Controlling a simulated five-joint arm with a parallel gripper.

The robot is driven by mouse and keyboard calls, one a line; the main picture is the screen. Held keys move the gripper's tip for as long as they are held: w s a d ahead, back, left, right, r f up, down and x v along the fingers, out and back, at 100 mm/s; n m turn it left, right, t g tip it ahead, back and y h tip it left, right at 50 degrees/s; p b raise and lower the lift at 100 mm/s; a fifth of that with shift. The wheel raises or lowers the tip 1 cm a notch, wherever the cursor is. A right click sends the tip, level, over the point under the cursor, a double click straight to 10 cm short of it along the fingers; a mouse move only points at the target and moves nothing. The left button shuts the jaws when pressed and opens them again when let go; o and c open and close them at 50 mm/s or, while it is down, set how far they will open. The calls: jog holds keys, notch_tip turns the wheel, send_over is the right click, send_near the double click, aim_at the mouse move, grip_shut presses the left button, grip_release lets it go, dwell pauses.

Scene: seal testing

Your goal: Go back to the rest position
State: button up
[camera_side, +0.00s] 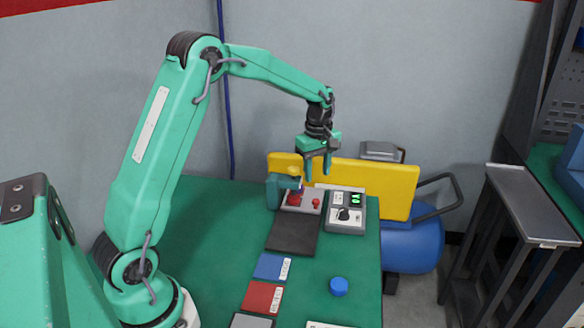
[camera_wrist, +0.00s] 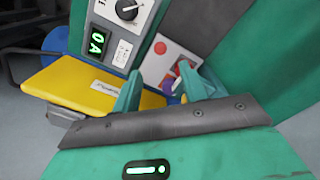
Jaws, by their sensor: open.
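My green gripper (camera_side: 317,168) hangs pointing down above the back of the green table. Its two fingers are apart and nothing shows between them. In the wrist view the open fingers (camera_wrist: 157,86) also have no object held between them. Below the gripper is a light grey panel (camera_side: 304,203) with red buttons, partly hidden by a finger in the wrist view. Next to it stands a grey control box (camera_side: 345,211) with a knob and a lit green display; it also shows in the wrist view (camera_wrist: 125,25).
A teal fixture (camera_side: 274,193) with a yellow top stands left of the panel. A yellow board (camera_side: 375,186) rises behind. A blue cap (camera_side: 339,287) lies on the table (camera_side: 205,225) near blue (camera_side: 269,266) and red (camera_side: 261,297) labelled areas. A blue tank (camera_side: 413,247) stands right.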

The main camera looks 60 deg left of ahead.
jog(key=s+d+r+m+t, duration=0.3)
jog(key=s+d+r+m, duration=0.45)
jog(key=s+r, duration=0.45)
jog(key=s+d+m+t, duration=0.2)
jog(key=s+d+m, duration=0.2)
jog(key=s+m, duration=0.6)
jog(key=s, duration=0.4)
jog(key=shift+s+d, duration=0.2)
jog(key=shift+s, duration=0.1)
